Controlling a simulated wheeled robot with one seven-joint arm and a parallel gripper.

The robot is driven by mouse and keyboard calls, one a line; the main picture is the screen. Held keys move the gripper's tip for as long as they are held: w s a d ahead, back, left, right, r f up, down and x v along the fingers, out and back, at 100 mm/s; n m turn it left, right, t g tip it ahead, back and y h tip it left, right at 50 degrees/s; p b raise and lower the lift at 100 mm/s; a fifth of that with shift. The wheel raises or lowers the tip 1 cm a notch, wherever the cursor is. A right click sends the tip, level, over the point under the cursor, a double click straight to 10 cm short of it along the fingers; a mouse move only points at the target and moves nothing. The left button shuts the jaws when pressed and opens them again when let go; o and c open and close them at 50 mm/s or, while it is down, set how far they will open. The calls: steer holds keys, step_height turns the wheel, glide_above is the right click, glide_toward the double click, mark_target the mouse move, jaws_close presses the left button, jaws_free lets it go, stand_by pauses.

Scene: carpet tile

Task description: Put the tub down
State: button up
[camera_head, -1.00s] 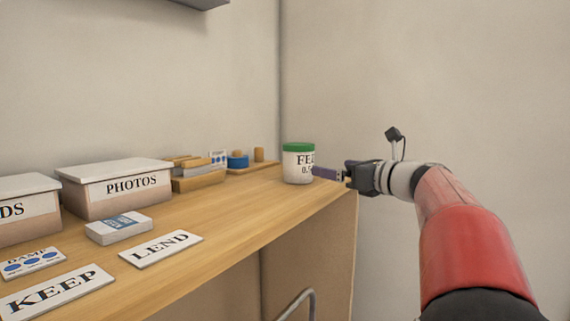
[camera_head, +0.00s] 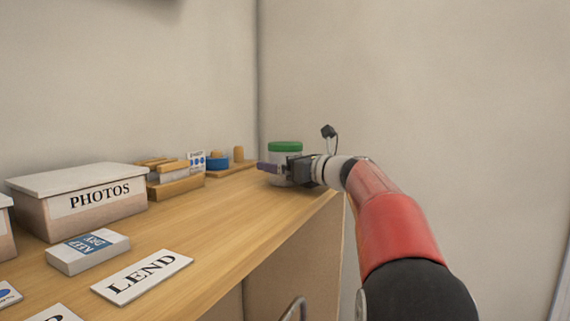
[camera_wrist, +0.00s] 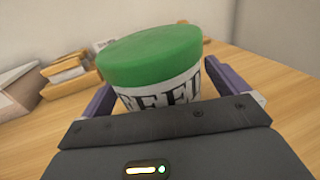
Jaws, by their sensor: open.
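The tub (camera_head: 286,148) has a green lid and a white label; it stands upright on the wooden shelf top near the back corner. In the wrist view the tub (camera_wrist: 155,60) shows its lid and the letters FEED, and sits between the two purple fingers. My gripper (camera_head: 277,168) is open around the tub, with one finger on each side; it also shows in the wrist view (camera_wrist: 165,98). Whether the fingers touch the tub I cannot tell.
The wooden top (camera_head: 205,225) also holds a PHOTOS box (camera_head: 85,205), a small KEEP DRY box (camera_head: 88,252), a LEND card (camera_head: 142,277) and wooden blocks (camera_head: 172,182) toward the back. The middle of the top is clear. Walls stand behind and right.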

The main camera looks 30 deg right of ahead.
steer(key=shift+w+a, duration=0.1)
steer(key=shift+w, duration=0.2)
steer(key=shift+c, duration=0.5)
steer(key=c, duration=1.2)
steer(key=shift+r, duration=0.2)
steer(key=shift+c, duration=1.3)
